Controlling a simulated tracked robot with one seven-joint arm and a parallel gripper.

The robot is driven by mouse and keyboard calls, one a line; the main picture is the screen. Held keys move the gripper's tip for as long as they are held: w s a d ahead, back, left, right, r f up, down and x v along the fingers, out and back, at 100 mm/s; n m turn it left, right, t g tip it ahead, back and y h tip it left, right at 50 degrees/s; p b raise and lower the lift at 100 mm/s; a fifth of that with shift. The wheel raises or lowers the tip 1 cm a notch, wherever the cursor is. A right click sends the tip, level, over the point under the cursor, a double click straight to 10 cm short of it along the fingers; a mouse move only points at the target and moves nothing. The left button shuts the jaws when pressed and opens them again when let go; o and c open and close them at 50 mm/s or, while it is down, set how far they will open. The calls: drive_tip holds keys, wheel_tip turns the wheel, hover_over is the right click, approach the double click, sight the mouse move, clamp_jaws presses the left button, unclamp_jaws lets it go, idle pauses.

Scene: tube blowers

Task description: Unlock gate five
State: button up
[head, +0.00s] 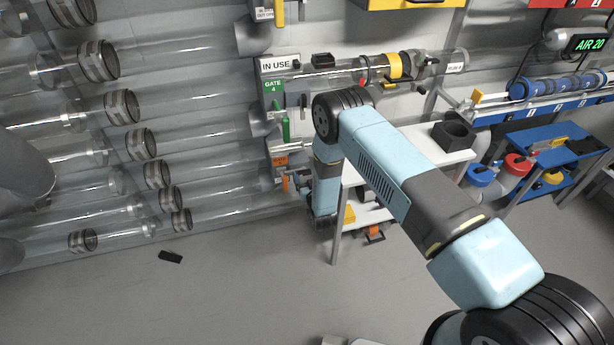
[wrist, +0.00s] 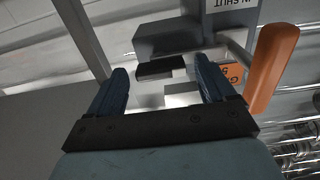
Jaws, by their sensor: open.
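Gate five's orange plate (wrist: 232,75) is partly hidden by a finger in the wrist view. An orange handle (wrist: 272,65) stands just right of my gripper. In the head view a small orange plate (head: 279,161) sits below the green gate 4 plate (head: 273,87). My gripper (wrist: 163,76) is open, with its two blue fingers apart. A small dark block (wrist: 160,67) shows between the fingertips, below a grey box (wrist: 168,38); I cannot tell whether it is the lock. Nothing is seen held. In the head view my arm hides the gripper's fingertips.
Clear tubes with ribbed couplings (head: 123,107) fill the left wall. A white table (head: 452,150) with a dark open box (head: 454,135) stands to the right. A small black object (head: 171,257) lies on the otherwise open floor. A grey post (wrist: 82,35) rises beside the left finger.

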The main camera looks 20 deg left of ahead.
drive_tip(key=shift+w+a, duration=0.1)
drive_tip(key=shift+w, duration=0.05)
drive_tip(key=c, duration=1.5)
